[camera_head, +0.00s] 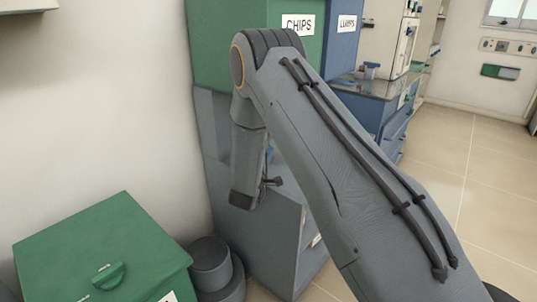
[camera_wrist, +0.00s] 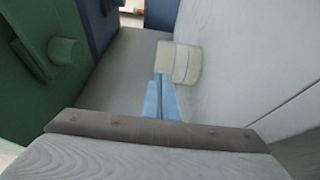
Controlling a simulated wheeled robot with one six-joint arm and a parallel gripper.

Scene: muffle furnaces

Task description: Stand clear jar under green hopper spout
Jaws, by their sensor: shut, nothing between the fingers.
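The green hopper (camera_head: 228,48), labelled CHIPS, sits on a grey stand in the head view. In the wrist view a green surface with a rounded green stub (camera_wrist: 64,51) is at the left; I cannot tell if the stub is the spout. My gripper (camera_wrist: 160,80) shows as blue fingers, shut and empty, pointing toward a pale, rounded, ribbed thing (camera_wrist: 180,63). I cannot tell whether that is the clear jar, or whether the fingers touch it. No clear jar is plain in the head view, where my arm hides much of the stand.
A blue hopper (camera_head: 342,40), labelled LUMPS, adjoins the green one. A lidded green bin (camera_head: 75,255) and dark round containers (camera_head: 210,262) stand at the lower left. Blue drawers (camera_head: 385,115) are behind. Tiled floor at the right (camera_head: 470,180) is clear. A pale wall-like surface (camera_wrist: 235,75) is close on the wrist view's right.

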